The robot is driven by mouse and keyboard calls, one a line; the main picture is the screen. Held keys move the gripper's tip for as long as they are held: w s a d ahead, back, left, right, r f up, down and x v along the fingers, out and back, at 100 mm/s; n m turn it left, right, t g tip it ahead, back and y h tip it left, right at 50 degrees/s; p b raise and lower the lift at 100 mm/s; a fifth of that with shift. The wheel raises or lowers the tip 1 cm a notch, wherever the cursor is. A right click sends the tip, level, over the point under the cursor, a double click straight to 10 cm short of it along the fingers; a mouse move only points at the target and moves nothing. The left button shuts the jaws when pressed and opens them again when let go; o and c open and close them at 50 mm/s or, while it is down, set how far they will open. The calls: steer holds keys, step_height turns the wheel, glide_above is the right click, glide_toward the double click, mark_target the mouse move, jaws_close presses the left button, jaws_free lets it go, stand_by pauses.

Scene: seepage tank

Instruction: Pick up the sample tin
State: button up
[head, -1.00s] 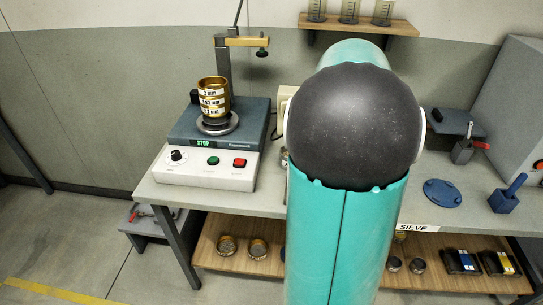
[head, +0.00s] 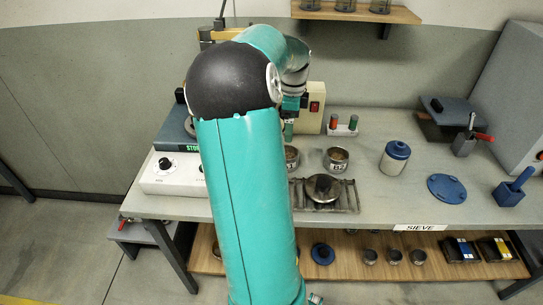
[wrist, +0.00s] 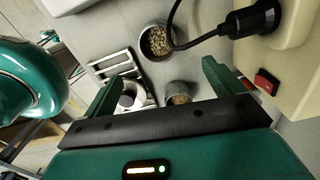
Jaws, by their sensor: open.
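Two small round metal tins with pale labels stand on the bench in the head view, a left tin (head: 291,157) and a right tin (head: 336,159). I cannot tell which one is the sample tin. The wrist view shows two tins holding grainy material, one farther off (wrist: 157,42) and one (wrist: 178,95) partly hidden by my gripper's body. My gripper (wrist: 165,84) is open and empty, its green fingers spread on either side of the nearer tin in that picture. In the head view my gripper (head: 289,130) points down near the left tin.
A wire rack (head: 345,199) with a round metal lid-like piece (head: 323,187) lies in front of the tins. A cream box (head: 312,118) with a red switch stands behind, its black plug (wrist: 252,18) and cable close by. A blue-lidded jar (head: 394,158) stands right.

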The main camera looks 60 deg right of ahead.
glide_toward(288, 156)
steer(key=shift+s+a+f, duration=0.2)
steer(key=shift+s+a, duration=0.2)
steer(key=shift+a, duration=0.25)
steer(key=shift+s+a+f, duration=0.15)
steer(key=shift+s+a, duration=0.2)
steer(key=shift+a, duration=0.25)
steer(key=shift+a+f, duration=0.15)
steer(key=shift+f, duration=1.4)
steer(key=shift+a+f, duration=0.15)
steer(key=shift+f, duration=1.4)
steer(key=c, duration=1.2)
